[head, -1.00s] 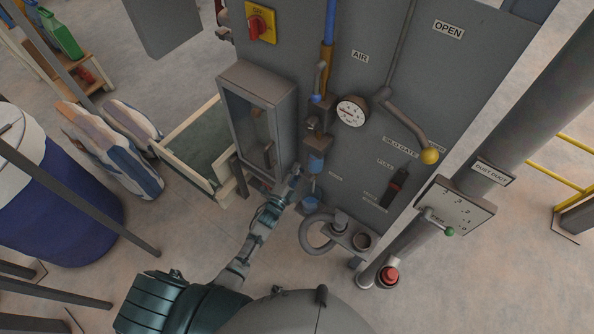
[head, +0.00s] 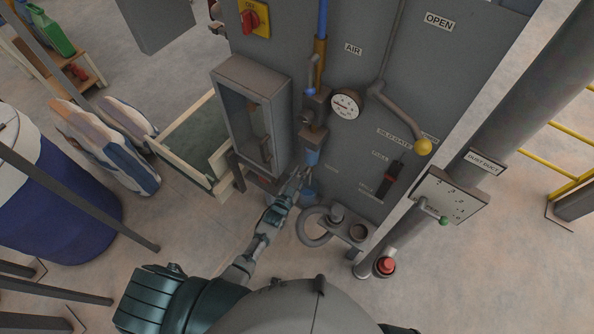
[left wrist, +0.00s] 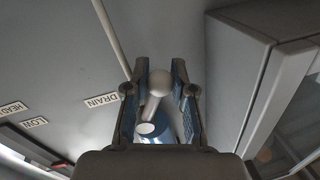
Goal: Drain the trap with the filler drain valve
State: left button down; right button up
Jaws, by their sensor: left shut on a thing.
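The trap, with a blue bowl (head: 313,157), hangs below the regulator and blue air pipe on the grey filler panel. My left gripper (head: 303,174) is at the foot of this bowl in the head view. In the left wrist view my left gripper (left wrist: 159,98) has its two fingers on either side of the drain valve's pale round-ended handle (left wrist: 159,82), and is shut on it. A blue cylindrical part (left wrist: 147,128) shows behind the handle. The DRAIN label (left wrist: 101,99) is beside it. The fingers partly hide the valve. My right gripper is out of view.
A grey glazed box (head: 252,115) stands close left of the trap. A gauge (head: 346,103) and a yellow-knobbed lever (head: 423,146) are to the right. The floor in front is partly clear.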

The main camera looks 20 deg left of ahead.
pick_arm(q)
jog(key=n, duration=0.1)
jog(key=d+n, duration=0.1)
jog(key=n, duration=0.1)
jog(key=s+d+f+n+p, duration=0.1)
jog(key=shift+d+f+n+g, duration=0.1)
jog(key=shift+d+n+g, duration=0.05)
jog(key=shift+n+g, duration=0.25)
dwell(0.4)
jog(key=c, duration=0.9)
grip_release()
jog(key=shift+c, duration=0.2)
jog(key=v, duration=1.2)
jog(key=shift+w, duration=0.1)
